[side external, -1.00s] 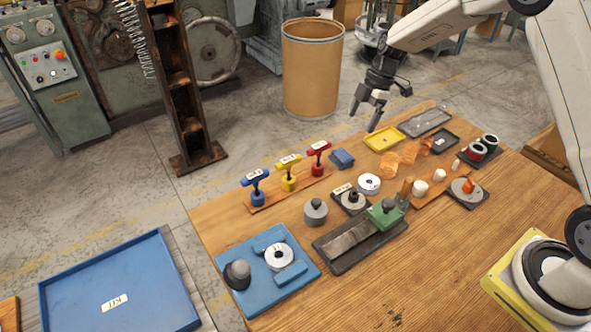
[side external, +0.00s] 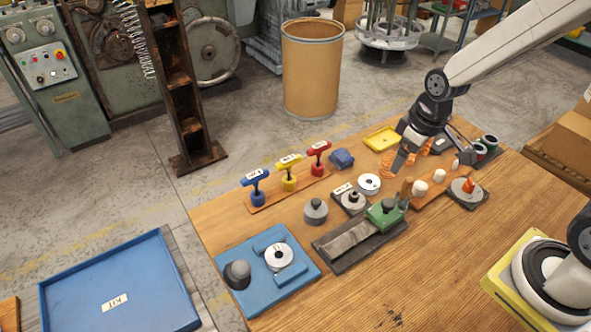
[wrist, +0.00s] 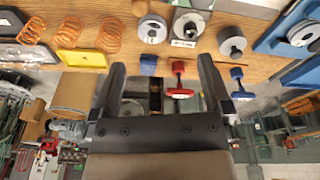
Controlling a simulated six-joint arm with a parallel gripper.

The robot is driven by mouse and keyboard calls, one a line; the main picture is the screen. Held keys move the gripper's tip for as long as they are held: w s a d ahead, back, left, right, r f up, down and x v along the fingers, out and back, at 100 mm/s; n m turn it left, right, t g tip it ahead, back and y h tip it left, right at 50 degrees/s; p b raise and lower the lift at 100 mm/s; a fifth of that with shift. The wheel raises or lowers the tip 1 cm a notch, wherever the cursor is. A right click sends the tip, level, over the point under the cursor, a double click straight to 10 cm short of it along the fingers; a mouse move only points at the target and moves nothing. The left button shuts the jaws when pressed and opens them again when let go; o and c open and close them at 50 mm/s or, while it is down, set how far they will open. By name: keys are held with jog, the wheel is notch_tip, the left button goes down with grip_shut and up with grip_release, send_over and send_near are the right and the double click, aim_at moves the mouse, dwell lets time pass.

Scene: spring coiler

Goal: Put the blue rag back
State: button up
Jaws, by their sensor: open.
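The blue rag (side external: 342,159) lies crumpled on the wooden table's far edge, just right of the red-handled tool (side external: 319,158). In the wrist view the rag (wrist: 148,64) is a small blue patch at the table edge, beyond and between my fingers. My gripper (side external: 402,160) points down over the table, right of the rag and apart from it, near the orange coil springs. In the wrist view my gripper (wrist: 164,82) is open with nothing between its fingers.
Blue-, yellow- and red-handled tools stand in a rack (side external: 290,193) left of the rag. Metal discs (side external: 369,184), a green block (side external: 385,213) and a blue fixture tray (side external: 300,287) occupy the table's left half. The front right of the wooden table (side external: 440,270) is clear.

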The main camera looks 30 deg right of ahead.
jog(key=s+m, duration=0.2)
jog(key=s, duration=0.1)
jog(key=s+m, duration=0.1)
jog(key=shift+s+a+f+t, duration=0.15)
jog(key=shift+s+a+t, duration=0.15)
jog(key=shift+s+a, duration=0.05)
dwell(0.4)
